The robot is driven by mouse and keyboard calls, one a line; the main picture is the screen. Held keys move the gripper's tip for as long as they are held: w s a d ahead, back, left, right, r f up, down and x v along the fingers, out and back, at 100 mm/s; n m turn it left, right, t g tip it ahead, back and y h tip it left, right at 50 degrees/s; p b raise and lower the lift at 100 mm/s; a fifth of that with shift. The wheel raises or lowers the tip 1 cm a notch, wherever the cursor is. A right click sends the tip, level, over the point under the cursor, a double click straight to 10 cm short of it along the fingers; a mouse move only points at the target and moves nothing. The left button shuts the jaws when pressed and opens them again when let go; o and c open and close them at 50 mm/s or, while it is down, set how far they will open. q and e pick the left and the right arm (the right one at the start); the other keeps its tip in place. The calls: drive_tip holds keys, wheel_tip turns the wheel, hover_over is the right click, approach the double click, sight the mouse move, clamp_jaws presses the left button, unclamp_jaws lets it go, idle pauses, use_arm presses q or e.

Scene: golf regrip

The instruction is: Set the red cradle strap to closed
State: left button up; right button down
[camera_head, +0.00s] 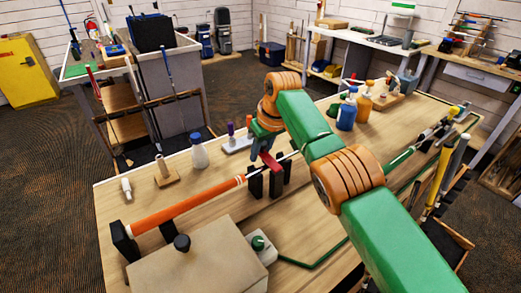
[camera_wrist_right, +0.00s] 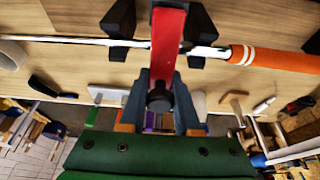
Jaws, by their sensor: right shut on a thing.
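The red cradle strap (camera_wrist_right: 168,40) shows in the right wrist view as a red band that crosses in front of the club's shaft, with a dark round knob (camera_wrist_right: 159,101) at its near end. In the head view the strap (camera_head: 269,160) slants between my gripper and the black cradle (camera_head: 276,181). My right gripper (camera_wrist_right: 161,90) is shut on the strap's knob end. A golf club with an orange grip (camera_head: 187,204) lies in the black supports. Whether the strap is fastened cannot be told. My left gripper is not in view.
A beige box (camera_head: 200,262) with a dark knob stands at the front left of the bench. A white bottle (camera_head: 199,152) and a wooden stand (camera_head: 165,172) are behind the club. Blue and orange bottles (camera_head: 346,115) stand further back. Several clubs lie at the right edge.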

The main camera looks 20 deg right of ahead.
sight(266, 155)
drive_tip(key=c, duration=0.6)
unclamp_jaws()
drive_tip(key=shift+c, duration=0.2)
drive_tip(key=shift+b+v, duration=1.1)
drive_tip(key=v, duration=0.5)
drive_tip(key=shift+c, duration=0.2)
